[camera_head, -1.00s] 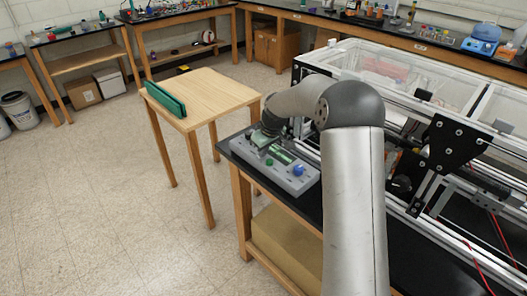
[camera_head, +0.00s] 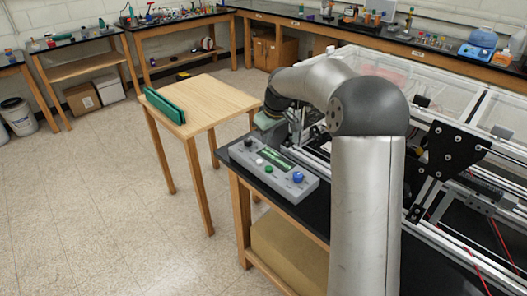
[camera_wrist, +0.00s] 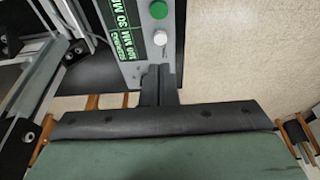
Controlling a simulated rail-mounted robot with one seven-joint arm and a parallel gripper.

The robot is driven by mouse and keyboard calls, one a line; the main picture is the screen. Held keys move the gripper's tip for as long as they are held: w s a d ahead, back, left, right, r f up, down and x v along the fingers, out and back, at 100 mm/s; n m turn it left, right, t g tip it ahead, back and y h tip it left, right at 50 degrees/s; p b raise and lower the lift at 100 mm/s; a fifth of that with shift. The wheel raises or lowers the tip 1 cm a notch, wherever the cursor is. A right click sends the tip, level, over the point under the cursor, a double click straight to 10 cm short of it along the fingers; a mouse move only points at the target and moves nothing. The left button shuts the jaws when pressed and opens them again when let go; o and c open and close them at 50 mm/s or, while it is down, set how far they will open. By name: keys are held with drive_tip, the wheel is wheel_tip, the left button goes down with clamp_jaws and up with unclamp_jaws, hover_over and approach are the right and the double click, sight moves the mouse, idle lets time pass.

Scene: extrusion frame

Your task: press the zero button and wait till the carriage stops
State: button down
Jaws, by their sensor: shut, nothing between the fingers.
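I cannot read which button is zero. In the wrist view my shut, empty fingers (camera_wrist: 158,82) overlap the box end near the white button (camera_wrist: 160,38); contact cannot be told. A black bolted plate (camera_head: 452,150) on the rails may be the carriage.
The extrusion frame with clear panels (camera_head: 400,65) fills the right side beside the box. A small wooden table (camera_head: 215,100) with a green object (camera_head: 165,106) stands left. Open floor lies in front of it. Benches line the back walls.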

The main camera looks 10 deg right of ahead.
drive_tip(key=shift+v, duration=1.95)
drive_tip(key=s+a+f+m+g, duration=0.1)
drive_tip(key=s+f+m, duration=0.2)
drive_tip(key=s, duration=1.6)
drive_tip(key=s+a+f+m+g+h, duration=0.1)
drive_tip(key=s+f+m, duration=0.1)
drive_tip(key=s, duration=1.8)
drive_tip(key=shift+a+f+m+h, duration=0.2)
drive_tip(key=shift+f+m+h, duration=0.15)
drive_tip(key=shift+m, duration=0.25)
drive_tip(key=shift+w, duration=0.1)
